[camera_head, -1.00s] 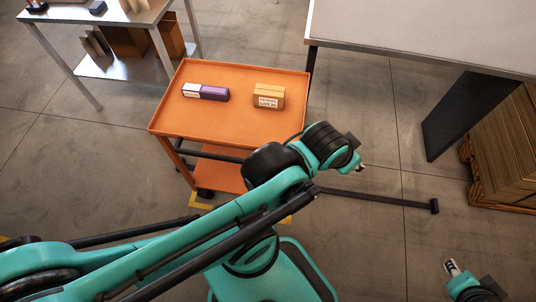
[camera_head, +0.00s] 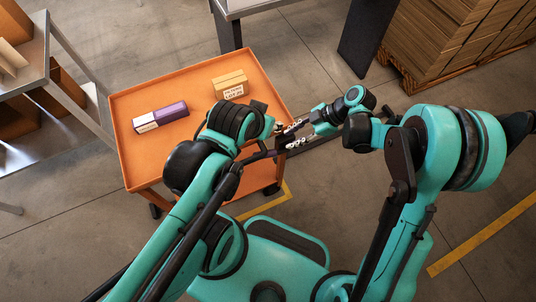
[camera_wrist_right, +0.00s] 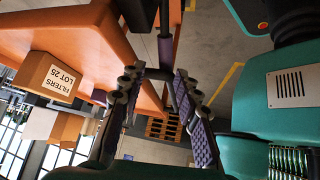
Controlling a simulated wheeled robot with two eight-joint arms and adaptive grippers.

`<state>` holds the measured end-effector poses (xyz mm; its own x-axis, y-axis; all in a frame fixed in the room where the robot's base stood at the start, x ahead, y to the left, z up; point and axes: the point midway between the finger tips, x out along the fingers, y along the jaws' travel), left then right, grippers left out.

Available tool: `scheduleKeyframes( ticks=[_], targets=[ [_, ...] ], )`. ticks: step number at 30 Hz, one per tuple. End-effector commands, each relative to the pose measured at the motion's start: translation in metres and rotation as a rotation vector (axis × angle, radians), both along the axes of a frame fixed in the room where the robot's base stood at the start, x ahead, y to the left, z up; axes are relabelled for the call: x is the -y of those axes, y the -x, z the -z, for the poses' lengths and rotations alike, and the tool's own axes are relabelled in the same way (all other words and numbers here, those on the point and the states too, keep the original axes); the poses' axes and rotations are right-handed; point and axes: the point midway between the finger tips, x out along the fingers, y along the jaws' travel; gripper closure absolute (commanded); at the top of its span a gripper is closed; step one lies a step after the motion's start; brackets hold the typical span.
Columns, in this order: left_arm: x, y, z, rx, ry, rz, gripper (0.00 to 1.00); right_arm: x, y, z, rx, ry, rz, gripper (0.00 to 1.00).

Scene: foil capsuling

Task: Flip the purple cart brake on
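The orange cart (camera_head: 190,140) stands in front of me, with a white-and-purple box (camera_head: 160,117) on its tray. A dark bar (camera_head: 330,141) extends to the right from the cart's near side. In the right wrist view, a dark bar with a purplish part (camera_wrist_right: 165,50) shows between and beyond my fingers. My right gripper (camera_head: 284,136) is near the cart's near right corner; its fingers are apart in the wrist view (camera_wrist_right: 157,77). I cannot tell whether they touch the bar. My left gripper (camera_head: 264,120) is close by, its fingers mostly hidden.
A tan box labelled FILTERS LOT 25 (camera_head: 229,85) sits on the cart, also in the wrist view (camera_wrist_right: 48,77). A metal shelf (camera_head: 45,85) is at left, stacked brown boards (camera_head: 455,45) at upper right. Yellow floor tape (camera_head: 485,232) runs at right. My two arms are close together.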

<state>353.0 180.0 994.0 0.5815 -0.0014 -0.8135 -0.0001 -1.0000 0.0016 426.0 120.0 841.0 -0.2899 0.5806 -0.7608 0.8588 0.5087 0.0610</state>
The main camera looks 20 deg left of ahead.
Motion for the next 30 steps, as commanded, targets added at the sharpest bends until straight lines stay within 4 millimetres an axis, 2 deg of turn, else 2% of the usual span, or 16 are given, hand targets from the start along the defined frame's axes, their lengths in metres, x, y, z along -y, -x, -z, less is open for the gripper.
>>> scheduleKeyframes(
  ticks=[1,6,11,18,24,30],
  targets=[
    [0.0,0.0,0.003,0.0,0.0,0.0,0.61,-0.01,0.004,0.016,0.009,-0.035,-0.073,0.68],
    [0.0,0.0,0.006,0.0,0.0,0.0,0.61,-0.025,0.015,0.039,0.034,-0.118,-0.227,0.68],
    [0.0,0.0,0.011,0.0,0.0,0.0,0.61,-0.034,0.023,0.053,0.041,-0.136,-0.26,0.68],
    [0.0,0.0,0.026,0.0,0.0,0.0,0.61,-0.057,0.039,0.081,0.042,-0.134,-0.257,0.68],
    [0.0,0.0,0.033,0.0,0.0,0.0,0.61,-0.07,0.048,0.095,0.041,-0.134,-0.255,0.68],
    [0.0,0.0,0.033,0.0,0.0,0.0,0.61,-0.073,0.049,0.097,0.042,-0.134,-0.252,0.68]
  ],
)
